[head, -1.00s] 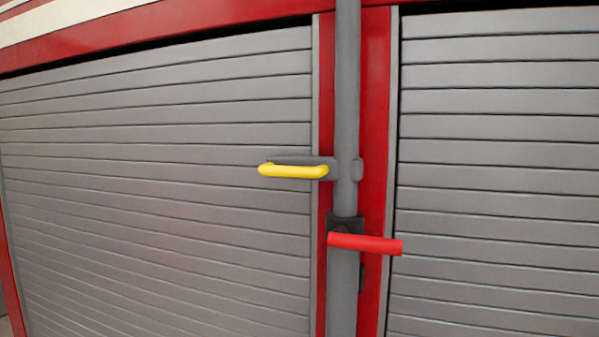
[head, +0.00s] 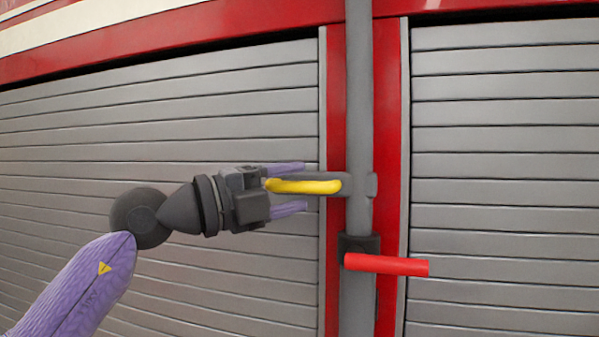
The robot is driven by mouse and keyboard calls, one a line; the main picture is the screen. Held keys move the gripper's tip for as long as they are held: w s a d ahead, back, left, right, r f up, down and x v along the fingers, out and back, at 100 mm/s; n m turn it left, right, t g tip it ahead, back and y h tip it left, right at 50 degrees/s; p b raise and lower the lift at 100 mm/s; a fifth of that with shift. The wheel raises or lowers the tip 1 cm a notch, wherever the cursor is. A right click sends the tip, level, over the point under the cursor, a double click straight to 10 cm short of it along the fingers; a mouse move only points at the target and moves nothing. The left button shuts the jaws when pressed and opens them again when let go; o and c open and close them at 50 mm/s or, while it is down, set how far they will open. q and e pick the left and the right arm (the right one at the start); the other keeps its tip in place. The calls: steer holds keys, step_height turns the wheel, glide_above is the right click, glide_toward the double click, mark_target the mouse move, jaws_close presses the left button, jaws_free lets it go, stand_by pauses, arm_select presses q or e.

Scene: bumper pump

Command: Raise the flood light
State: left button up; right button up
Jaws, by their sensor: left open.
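The flood light's grey vertical pole (head: 359,110) runs up a red post between two shutters. A yellow handle (head: 305,187) sticks out to the left from a grey bracket on the pole. Below it, a red lever (head: 387,265) points right from a dark collar (head: 358,244) on the pole. My left gripper (head: 288,190) is open, with one purple finger above the yellow handle and one below it. The handle's left end lies between the fingers in the picture; contact cannot be told. The lamp itself is out of view, and so is my right gripper.
Grey slatted shutters (head: 120,200) fill the left, and another shutter (head: 500,180) stands to the right of the red post (head: 389,140). A red and white body edge runs along the top. The space around the red lever looks clear.

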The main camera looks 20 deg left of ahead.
arm_select(q)
steer(key=shift+w+d, duration=0.5)
steer(key=shift+d, duration=0.05)
jaws_close()
stand_by(1.0)
